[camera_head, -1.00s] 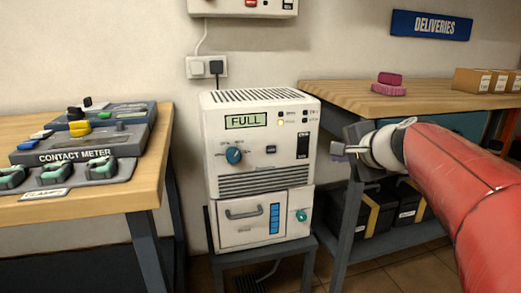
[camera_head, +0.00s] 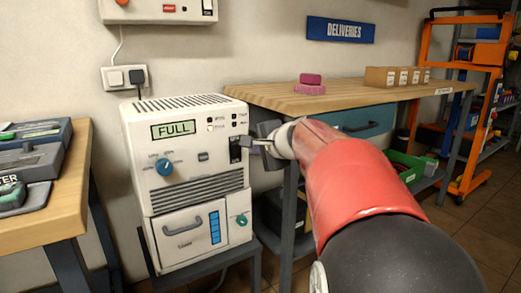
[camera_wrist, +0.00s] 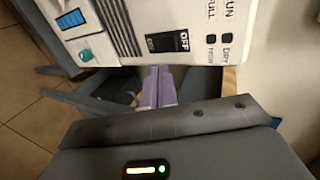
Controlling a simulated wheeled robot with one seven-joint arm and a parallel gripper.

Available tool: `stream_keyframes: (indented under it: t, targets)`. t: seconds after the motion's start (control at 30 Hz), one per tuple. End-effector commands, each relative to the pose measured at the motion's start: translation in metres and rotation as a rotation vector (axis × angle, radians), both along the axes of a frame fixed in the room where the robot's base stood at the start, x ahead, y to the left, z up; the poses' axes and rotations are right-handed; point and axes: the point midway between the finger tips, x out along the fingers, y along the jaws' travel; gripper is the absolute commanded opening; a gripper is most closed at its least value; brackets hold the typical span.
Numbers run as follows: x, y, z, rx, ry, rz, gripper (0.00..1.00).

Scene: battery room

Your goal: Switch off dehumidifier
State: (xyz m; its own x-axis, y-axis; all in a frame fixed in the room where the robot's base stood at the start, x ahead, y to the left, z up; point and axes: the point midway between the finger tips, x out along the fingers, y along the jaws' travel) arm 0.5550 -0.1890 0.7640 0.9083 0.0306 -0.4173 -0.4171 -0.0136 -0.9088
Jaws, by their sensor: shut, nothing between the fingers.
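The white dehumidifier (camera_head: 185,195) stands on a low grey stand. Its display (camera_head: 173,128) reads FULL, and a blue dial (camera_head: 165,167) sits below it. The black power switch (camera_head: 235,153) is at the right of the front panel, partly behind my fingertips. In the wrist view the switch (camera_wrist: 162,43) shows beside the word OFF. My gripper (camera_head: 248,143) is shut and empty, at the right edge of the panel close to the switch. In the wrist view the gripper's fingers (camera_wrist: 158,74) point toward the switch; I cannot tell whether they touch it.
A wooden workbench (camera_head: 300,100) with pink blocks (camera_head: 309,88) and cardboard boxes (camera_head: 395,77) is at the right. Another bench (camera_head: 68,205) carrying meters is at the left. A wall socket with a plug (camera_head: 125,77) is above. An orange rack (camera_head: 455,100) stands far right.

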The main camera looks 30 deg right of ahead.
Motion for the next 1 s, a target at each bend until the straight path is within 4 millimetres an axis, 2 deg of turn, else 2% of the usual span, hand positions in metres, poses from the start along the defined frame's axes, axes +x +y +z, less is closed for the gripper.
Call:
stream_keyframes:
  t: [0.03,0.17,0.4,1.0]
  targets:
    - [0.011,0.001,-0.007,0.000,0.003,0.002,0.00]
    - [0.035,0.001,-0.018,0.000,0.002,0.000,0.00]
    - [0.066,0.002,-0.011,0.000,0.000,0.001,0.00]
    - [0.074,0.003,-0.005,0.000,0.017,0.001,0.00]
